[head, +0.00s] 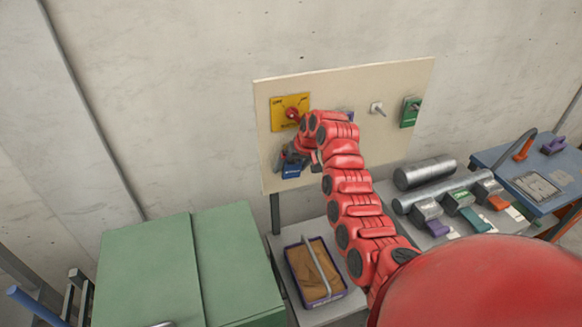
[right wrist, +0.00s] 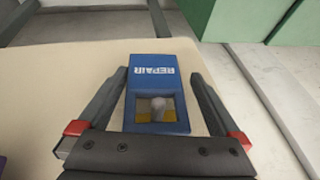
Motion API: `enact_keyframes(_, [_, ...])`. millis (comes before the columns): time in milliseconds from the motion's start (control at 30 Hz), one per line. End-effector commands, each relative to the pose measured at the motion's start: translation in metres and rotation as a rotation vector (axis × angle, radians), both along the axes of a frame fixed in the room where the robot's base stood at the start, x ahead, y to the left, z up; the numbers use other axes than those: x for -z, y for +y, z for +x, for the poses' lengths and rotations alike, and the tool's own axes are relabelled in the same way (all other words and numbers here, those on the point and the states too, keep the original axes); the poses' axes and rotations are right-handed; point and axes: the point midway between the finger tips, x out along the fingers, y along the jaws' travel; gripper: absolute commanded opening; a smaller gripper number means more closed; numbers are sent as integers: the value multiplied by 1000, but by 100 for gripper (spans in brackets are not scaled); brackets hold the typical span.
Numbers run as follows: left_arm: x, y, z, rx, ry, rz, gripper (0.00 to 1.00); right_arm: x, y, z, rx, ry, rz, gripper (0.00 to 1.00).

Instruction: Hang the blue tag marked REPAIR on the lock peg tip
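The blue tag (right wrist: 152,75) marked REPAIR is at the lower left of the beige board in the head view (head: 291,171). In the right wrist view its lettering is upside down. A pale rounded peg tip (right wrist: 157,105) shows within the tag's square opening, with yellow bits beside it. I cannot tell how far the peg passes through. My right gripper (right wrist: 158,73) has its fingers on both sides of the tag, with narrow gaps, and looks open. In the head view my right arm covers part of the board. My left gripper is out of view.
The beige board (head: 355,82) carries a yellow plate with a red knob (head: 291,113), a grey switch (head: 377,108) and a green item (head: 410,112). Below are a tray (head: 291,272), a green cabinet (head: 150,265), metal cylinders (head: 425,172) and a blue table (head: 497,158).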

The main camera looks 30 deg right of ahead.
Motion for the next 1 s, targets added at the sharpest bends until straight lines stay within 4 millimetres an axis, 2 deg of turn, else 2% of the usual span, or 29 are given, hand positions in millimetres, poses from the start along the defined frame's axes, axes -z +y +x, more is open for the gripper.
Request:
enact_keyframes(167, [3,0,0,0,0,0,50,-2,-1,-1,0,-1,0,100])
enact_keyframes(367, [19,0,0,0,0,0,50,-20,-4,-10,2,-5,-2,100])
enact_keyframes(500, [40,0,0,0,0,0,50,-51,-8,-25,2,-9,-7,100])
enact_keyframes(600, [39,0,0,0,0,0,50,-78,-12,-37,3,-6,-4,100])
enact_keyframes(767, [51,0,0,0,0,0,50,-103,-15,-50,5,0,-7,100])
enact_keyframes(1000, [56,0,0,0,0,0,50,-140,-17,-65,3,0,-6,100])
